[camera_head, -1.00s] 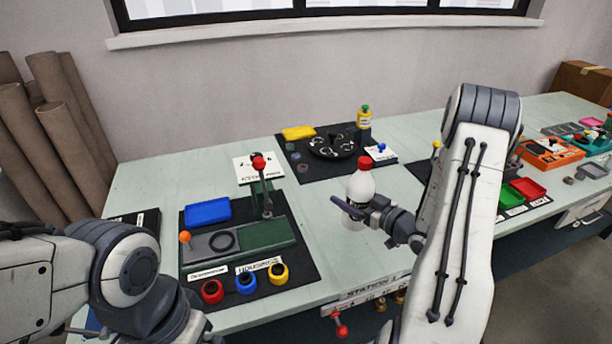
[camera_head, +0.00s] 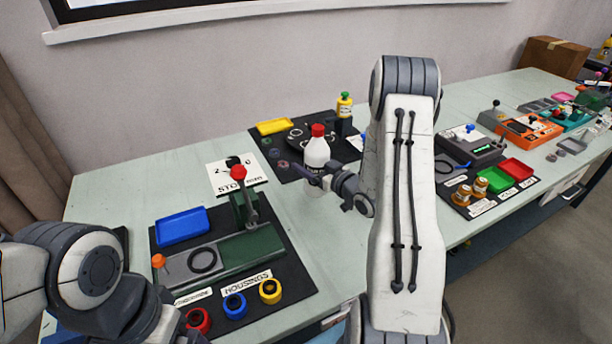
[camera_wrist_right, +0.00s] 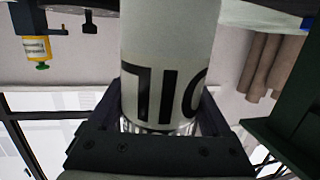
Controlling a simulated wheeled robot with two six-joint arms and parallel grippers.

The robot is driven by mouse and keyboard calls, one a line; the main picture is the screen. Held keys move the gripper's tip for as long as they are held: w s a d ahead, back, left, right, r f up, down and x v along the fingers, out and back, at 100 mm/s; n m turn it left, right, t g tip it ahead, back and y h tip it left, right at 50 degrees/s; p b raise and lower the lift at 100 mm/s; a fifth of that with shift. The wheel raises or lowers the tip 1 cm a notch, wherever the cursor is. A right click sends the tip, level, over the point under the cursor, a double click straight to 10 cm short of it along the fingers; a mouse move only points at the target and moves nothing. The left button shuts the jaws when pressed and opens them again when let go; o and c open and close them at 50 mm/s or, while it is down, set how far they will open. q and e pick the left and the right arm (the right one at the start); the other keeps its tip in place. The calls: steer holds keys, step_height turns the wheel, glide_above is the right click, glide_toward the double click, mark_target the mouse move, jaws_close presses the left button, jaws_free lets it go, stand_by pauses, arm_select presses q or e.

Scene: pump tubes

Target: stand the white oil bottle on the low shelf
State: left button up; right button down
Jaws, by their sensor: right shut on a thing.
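The white oil bottle (camera_head: 317,152) with a red cap stands upright in the head view, near the middle of the workbench. My right gripper (camera_head: 318,180) is shut on its lower body. In the right wrist view the bottle (camera_wrist_right: 168,50) fills the middle, its OIL lettering upside down between the fingers (camera_wrist_right: 165,125). I cannot tell whether its base touches the table. No low shelf can be made out in the head view. My left arm is at the lower left; its fingers are not in view.
A green press fixture (camera_head: 225,255) with a red knob, a blue tray (camera_head: 183,226) and colored rings stand left on the bench. Behind the bottle are a yellow tray (camera_head: 274,127) and a yellow bottle (camera_head: 344,106). Devices and small trays line the right side. A cardboard box (camera_head: 553,62) sits at the far end.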

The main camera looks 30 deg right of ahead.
steer(key=shift+w+a+f, duration=0.1)
steer(key=shift+a+f, duration=0.05)
steer(key=shift+f, duration=0.6)
steer(key=shift+w+a+f, duration=0.1)
steer(key=shift+w+f, duration=0.05)
steer(key=shift+f, duration=0.65)
steer(key=shift+w+a+f, duration=0.1)
steer(key=shift+a+f, duration=0.05)
steer(key=shift+f, duration=0.6)
steer(key=shift+f, duration=0.15)
jaws_free()
